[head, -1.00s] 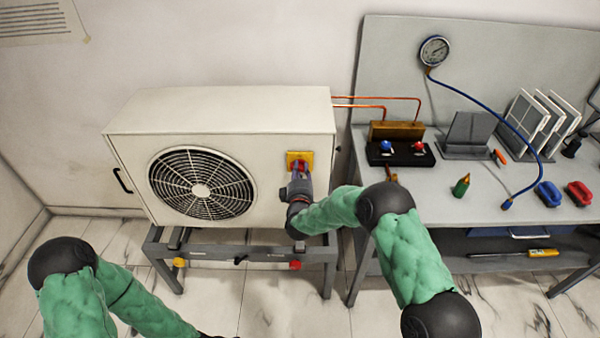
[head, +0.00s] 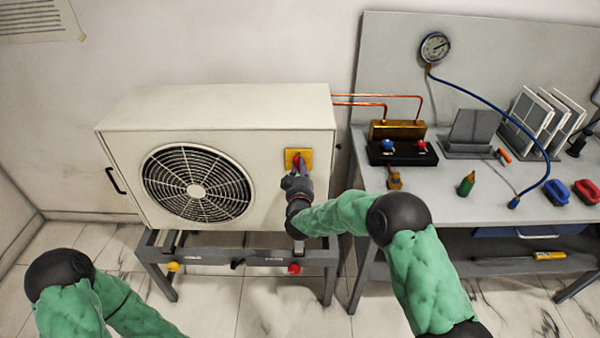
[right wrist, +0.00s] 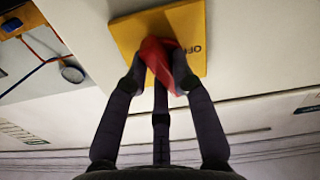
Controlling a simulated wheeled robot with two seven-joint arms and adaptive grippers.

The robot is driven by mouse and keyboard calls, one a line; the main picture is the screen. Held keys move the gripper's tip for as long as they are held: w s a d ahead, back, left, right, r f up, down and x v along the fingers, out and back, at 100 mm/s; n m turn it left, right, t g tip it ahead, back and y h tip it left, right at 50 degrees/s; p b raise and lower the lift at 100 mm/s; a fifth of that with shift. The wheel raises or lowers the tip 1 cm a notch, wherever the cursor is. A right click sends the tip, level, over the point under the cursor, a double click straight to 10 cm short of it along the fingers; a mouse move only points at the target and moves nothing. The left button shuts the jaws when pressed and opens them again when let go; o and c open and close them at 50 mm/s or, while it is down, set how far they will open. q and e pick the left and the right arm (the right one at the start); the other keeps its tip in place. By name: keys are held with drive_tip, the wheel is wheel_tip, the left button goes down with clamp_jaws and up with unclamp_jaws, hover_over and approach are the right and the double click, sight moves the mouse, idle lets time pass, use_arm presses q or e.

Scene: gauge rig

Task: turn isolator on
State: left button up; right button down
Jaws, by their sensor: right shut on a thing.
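The isolator is a yellow plate (head: 306,154) with a red handle (head: 297,163) on the front right of the white outdoor unit (head: 230,115). In the right wrist view the yellow plate (right wrist: 188,30) carries dark lettering, partly covered, that seems to read OFF. My right gripper (head: 297,176) is at the isolator, and in the right wrist view its fingers (right wrist: 158,75) are closed around the red handle (right wrist: 154,55). The handle looks tilted relative to the plate. My left arm comes in at the lower left; its gripper is out of the picture.
The unit stands on a grey frame (head: 200,252) with yellow and red knobs. To the right is a grey bench (head: 450,195) with a manifold (head: 402,151), a gauge (head: 435,47) on a blue hose, and red and blue clamp-like items.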

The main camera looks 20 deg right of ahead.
drive_tip(key=shift+f+m+b, duration=0.2)
drive_tip(key=shift+m+b, duration=0.75)
drive_tip(key=shift+m, duration=0.75)
drive_tip(key=c, duration=1)
unclamp_jaws()
drive_tip(key=shift+r, duration=0.1)
drive_tip(key=shift+c, duration=0.2)
drive_tip(key=shift+s, duration=0.1)
drive_tip(key=v, duration=1.2)
